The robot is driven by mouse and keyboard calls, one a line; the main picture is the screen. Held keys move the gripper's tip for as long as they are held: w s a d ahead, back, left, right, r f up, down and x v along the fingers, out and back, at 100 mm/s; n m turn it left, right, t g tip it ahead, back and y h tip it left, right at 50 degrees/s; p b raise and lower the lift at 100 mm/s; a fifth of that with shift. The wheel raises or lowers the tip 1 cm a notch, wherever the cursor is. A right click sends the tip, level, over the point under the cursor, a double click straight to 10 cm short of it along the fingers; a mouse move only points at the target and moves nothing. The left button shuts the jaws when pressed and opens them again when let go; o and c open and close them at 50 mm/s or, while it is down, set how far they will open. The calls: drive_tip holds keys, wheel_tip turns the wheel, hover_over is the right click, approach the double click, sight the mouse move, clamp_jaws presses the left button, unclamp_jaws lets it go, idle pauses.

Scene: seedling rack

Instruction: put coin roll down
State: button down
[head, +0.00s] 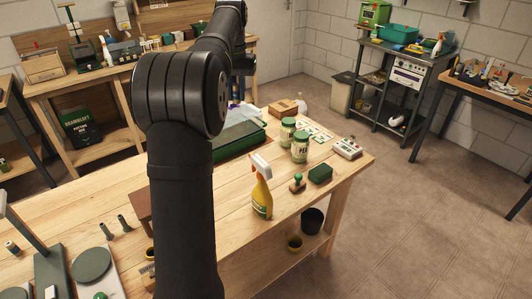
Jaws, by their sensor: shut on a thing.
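I cannot make out a coin roll in the head view. My own dark arm fills the left middle of the picture and bends away toward the back. My gripper's fingertips are not visible, so what they hold is hidden too. The wooden workbench (337,178) runs across the front. A dark green tray (236,140) lies on it, partly behind my arm.
A yellow spray bottle (262,195), a stamp (297,183), a green block (320,173), two jars (300,147) and a small white device (347,148) stand toward the bench's right end. A scale (92,266) is at front left. Bare wood lies left of the spray bottle.

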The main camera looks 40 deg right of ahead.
sight(243, 188)
wheel_tip(243, 188, down, 35)
idle(0.3)
drive_tip(key=shift+f, duration=0.15)
drive_tip(key=c, duration=1.3)
unclamp_jaws()
drive_tip(key=shift+o, duration=0.2)
wheel_tip(243, 188, up, 12)
drive_tip(key=shift+r, duration=0.2)
